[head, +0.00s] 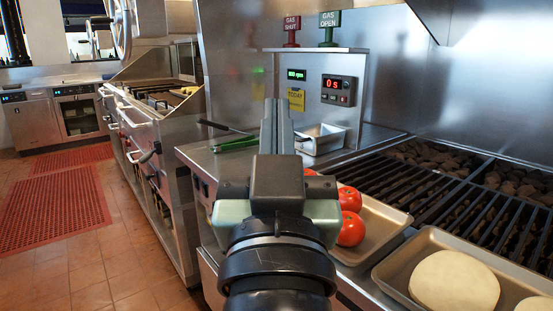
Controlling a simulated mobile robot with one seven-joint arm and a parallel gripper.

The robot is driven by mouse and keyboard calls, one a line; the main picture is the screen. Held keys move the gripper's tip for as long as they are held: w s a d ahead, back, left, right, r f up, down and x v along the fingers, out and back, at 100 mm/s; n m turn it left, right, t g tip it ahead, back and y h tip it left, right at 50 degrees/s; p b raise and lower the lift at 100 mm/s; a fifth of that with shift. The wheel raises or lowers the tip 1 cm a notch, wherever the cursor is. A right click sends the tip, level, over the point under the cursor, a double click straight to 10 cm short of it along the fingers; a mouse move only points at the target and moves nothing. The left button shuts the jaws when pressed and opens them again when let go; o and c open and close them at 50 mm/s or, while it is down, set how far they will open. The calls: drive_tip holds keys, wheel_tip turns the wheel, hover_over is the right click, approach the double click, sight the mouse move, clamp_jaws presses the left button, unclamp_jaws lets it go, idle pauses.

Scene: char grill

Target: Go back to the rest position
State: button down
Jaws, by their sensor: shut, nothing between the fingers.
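My gripper (277,108) is in the middle of the head view, pointing forward and away from me. Its fingers are together and hold nothing. It is in front of the steel counter and hides part of it. My arm comes up from the bottom edge of the picture.
A tray (396,222) with red tomatoes (350,229) stands close right of my gripper. A second tray (381,272) holds pale round pieces (453,281). Behind them is the char grill (440,185). Green tongs (234,144) and a metal pan (333,136) lie on the counter.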

drive_tip(key=s+r+t, duration=0.5)
drive_tip(key=s+r, duration=0.4)
drive_tip(key=r, duration=0.2)
wheel_tip(320, 180, up, 26)
drive_tip(key=w+p, duration=0.1)
drive_tip(key=p, duration=2.6)
drive_tip(key=shift+w+f+g, duration=0.25)
drive_tip(key=shift+g, duration=0.15)
